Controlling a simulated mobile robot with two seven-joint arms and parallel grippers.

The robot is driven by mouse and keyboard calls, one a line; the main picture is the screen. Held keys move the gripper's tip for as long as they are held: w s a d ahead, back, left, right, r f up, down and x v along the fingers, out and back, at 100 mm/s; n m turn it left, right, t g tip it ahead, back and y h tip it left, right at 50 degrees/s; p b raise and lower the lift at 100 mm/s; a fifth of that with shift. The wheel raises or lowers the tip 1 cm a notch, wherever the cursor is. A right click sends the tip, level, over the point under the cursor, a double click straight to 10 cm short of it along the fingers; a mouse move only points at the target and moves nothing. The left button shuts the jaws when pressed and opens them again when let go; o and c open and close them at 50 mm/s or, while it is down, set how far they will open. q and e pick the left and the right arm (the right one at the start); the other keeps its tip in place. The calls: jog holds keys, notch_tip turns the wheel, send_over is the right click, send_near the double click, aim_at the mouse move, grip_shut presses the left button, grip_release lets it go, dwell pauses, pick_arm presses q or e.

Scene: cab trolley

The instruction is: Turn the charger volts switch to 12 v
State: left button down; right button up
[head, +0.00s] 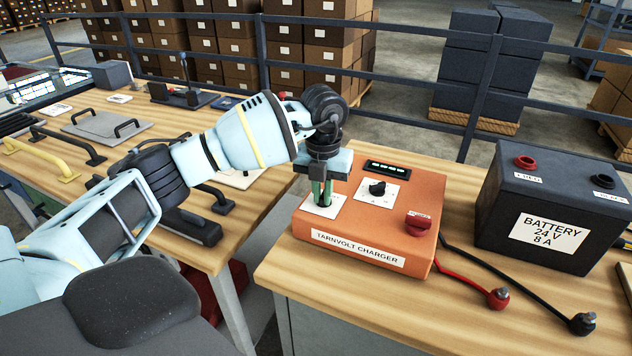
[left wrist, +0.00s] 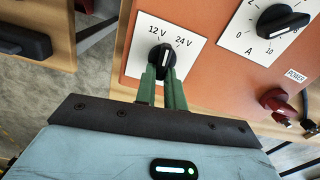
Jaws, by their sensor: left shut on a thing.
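The orange charger (head: 370,232), labelled "TARNVOLT CHARGER", stands on a wooden bench. Its volts switch (left wrist: 162,57) is a black knob on a white plate (left wrist: 138,60) marked 12 V at upper left and 24 V at upper right. A white mark on the knob points roughly up, between the two labels; its exact setting is hard to tell. My left gripper (head: 322,198) points down over the plate, and its green fingers (left wrist: 162,80) are shut on the knob. In the head view the gripper hides the knob. My right gripper is not in view.
An amps dial (head: 377,188) and a red power knob (head: 418,221) sit right of the volts switch. A battery (head: 550,205) marked 24 V 8 A stands further right, with red and black clamps (head: 498,297) on the bench. A second table (head: 110,150) with handles stands left.

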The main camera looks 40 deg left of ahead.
pick_arm(q)
jog(key=shift+d+r+n+p, duration=0.1)
jog(key=shift+r+n+p, duration=0.3)
jog(key=shift+n+p, duration=0.4)
jog(key=shift+w+f+n+p, duration=0.1)
jog(key=shift+n+p, duration=0.4)
jog(key=shift+n, duration=0.5)
jog(key=shift+d+f+n+p, duration=0.15)
jog(key=shift+n+p, duration=0.2)
jog(key=shift+n, duration=0.25)
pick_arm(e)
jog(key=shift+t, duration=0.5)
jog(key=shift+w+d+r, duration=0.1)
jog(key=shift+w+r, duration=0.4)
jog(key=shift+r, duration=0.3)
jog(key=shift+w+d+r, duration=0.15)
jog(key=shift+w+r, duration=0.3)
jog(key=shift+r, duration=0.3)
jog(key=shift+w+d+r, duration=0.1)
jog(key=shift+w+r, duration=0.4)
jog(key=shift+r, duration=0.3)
pick_arm(q)
jog(key=c, duration=1.5)
grip_release()
jog(key=shift+f, duration=0.1)
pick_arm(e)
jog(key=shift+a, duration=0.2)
